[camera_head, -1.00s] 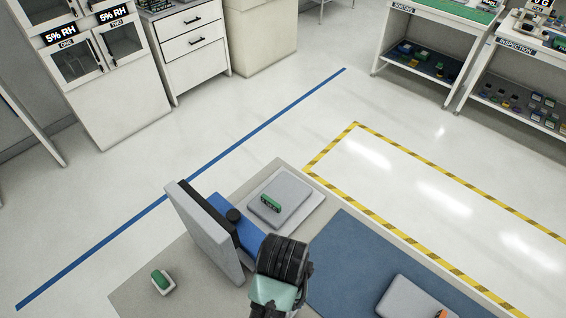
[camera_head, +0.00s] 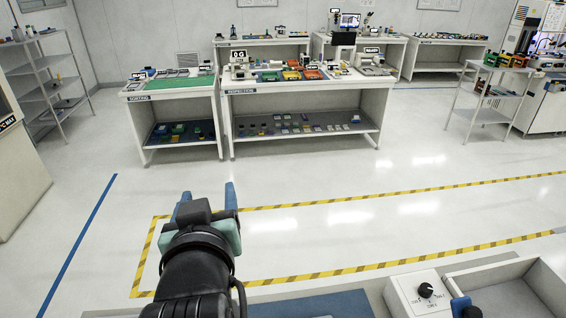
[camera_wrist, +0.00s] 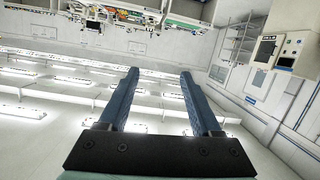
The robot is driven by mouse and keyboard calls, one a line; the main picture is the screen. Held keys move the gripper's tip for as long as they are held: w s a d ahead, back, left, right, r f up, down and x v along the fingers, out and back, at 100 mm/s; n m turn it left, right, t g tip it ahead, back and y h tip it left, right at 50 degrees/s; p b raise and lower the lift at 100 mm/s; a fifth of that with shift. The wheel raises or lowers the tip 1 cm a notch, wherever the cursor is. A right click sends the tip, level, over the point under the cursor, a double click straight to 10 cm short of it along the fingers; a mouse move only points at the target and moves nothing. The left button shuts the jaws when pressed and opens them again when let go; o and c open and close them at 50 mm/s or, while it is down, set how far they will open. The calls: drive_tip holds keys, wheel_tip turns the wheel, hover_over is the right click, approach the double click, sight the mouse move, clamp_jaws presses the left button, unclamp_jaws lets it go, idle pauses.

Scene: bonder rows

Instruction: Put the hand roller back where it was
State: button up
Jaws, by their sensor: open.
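I cannot make out the hand roller for certain in either view. A dark blue piece with a black top (camera_head: 465,307) shows at the bottom edge of the head view, beside an open grey tray (camera_head: 545,285); it is cut off and I cannot tell what it is. My gripper (camera_head: 207,196) is raised over the near bench and points away toward the far benches. Its two blue fingers are apart, and nothing is between them in the wrist view (camera_wrist: 160,75).
A white box with a black dial (camera_head: 425,292) stands left of the tray. The near bench's blue mat (camera_head: 315,305) shows below. Beyond is open floor with yellow-black tape (camera_head: 340,275). The sorting bench (camera_head: 172,90) and inspection bench (camera_head: 300,88) stand farther back.

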drive_tip(key=s+d+r+m+t+h, duration=0.1)
drive_tip(key=d+r+t, duration=0.25)
drive_tip(key=r, duration=0.45)
drive_tip(key=d+r+m+t, duration=0.1)
drive_tip(key=d+r+t, duration=0.25)
drive_tip(key=r, duration=0.55)
drive_tip(key=s+d+r+m+t+h, duration=0.1)
drive_tip(key=s+d+r+t, duration=0.2)
drive_tip(key=r, duration=0.4)
drive_tip(key=s+d+r+m+t+h, duration=0.1)
drive_tip(key=s+d+r+t+h, duration=0.1)
drive_tip(key=s+d+r, duration=0.2)
wheel_tip(320, 180, up, 4)
drive_tip(key=s, duration=0.2)
drive_tip(key=shift+s+d+f+t+h, duration=0.2)
drive_tip(key=shift+s+f+t+h, duration=0.1)
drive_tip(key=shift+t, duration=0.1)
